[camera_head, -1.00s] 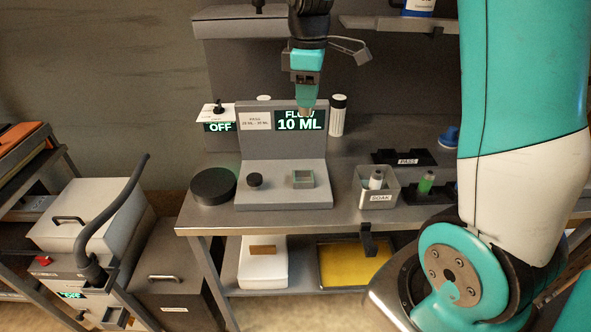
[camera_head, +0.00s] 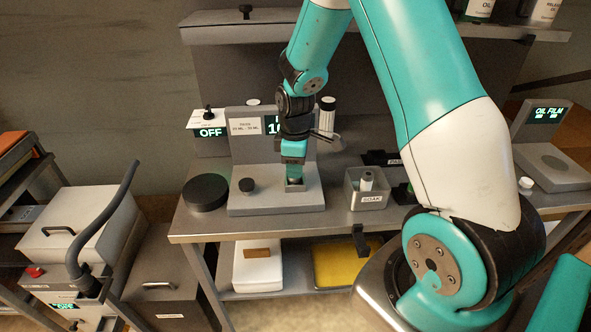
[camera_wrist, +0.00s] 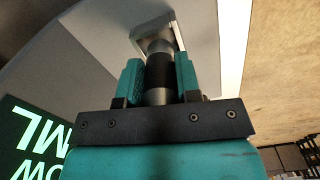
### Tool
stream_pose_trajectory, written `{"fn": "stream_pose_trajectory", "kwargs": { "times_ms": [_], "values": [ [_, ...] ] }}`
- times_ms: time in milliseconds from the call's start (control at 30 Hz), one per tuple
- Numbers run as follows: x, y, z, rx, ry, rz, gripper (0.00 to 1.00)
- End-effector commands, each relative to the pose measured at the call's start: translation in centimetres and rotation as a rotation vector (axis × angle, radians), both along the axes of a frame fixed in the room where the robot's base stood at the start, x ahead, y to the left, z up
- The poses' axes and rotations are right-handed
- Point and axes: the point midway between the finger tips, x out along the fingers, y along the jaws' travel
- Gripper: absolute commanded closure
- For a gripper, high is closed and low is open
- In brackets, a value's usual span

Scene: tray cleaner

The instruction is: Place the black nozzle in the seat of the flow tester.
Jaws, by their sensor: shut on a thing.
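The flow tester (camera_head: 240,206) is a grey stepped block with a back panel and a lit display, now partly covered by my arm. Its seat (camera_head: 295,188) is a small square cup on the base; it also shows in the wrist view (camera_wrist: 178,32). My gripper (camera_head: 294,176) points down right over the seat. In the wrist view my gripper (camera_wrist: 158,82) is shut on the black nozzle (camera_wrist: 158,72), which has a black band and grey ends. The nozzle's far end is at the cup's mouth; how deep it sits I cannot tell.
A black knob (camera_head: 247,185) stands left of the seat, with a black round disc (camera_head: 205,192) beyond. A grey SOAK bin (camera_head: 366,200) with a white-topped piece stands to the right. An OIL FILM device (camera_head: 551,165) is at the far right.

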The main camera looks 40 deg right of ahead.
Motion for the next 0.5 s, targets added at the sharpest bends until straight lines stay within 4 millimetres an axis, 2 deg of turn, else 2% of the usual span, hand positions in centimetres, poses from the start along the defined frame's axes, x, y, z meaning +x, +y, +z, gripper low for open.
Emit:
{"fn": "stream_pose_trajectory", "kwargs": {
  "times_ms": [133, 500],
  "values": [
    [0.0, 0.1, -1.7, 0.001, 0.002, 0.001, 0.94],
    [0.0, 0.1, -2.3, 0.0, 0.0, 0.001, 0.94]
  ]
}}
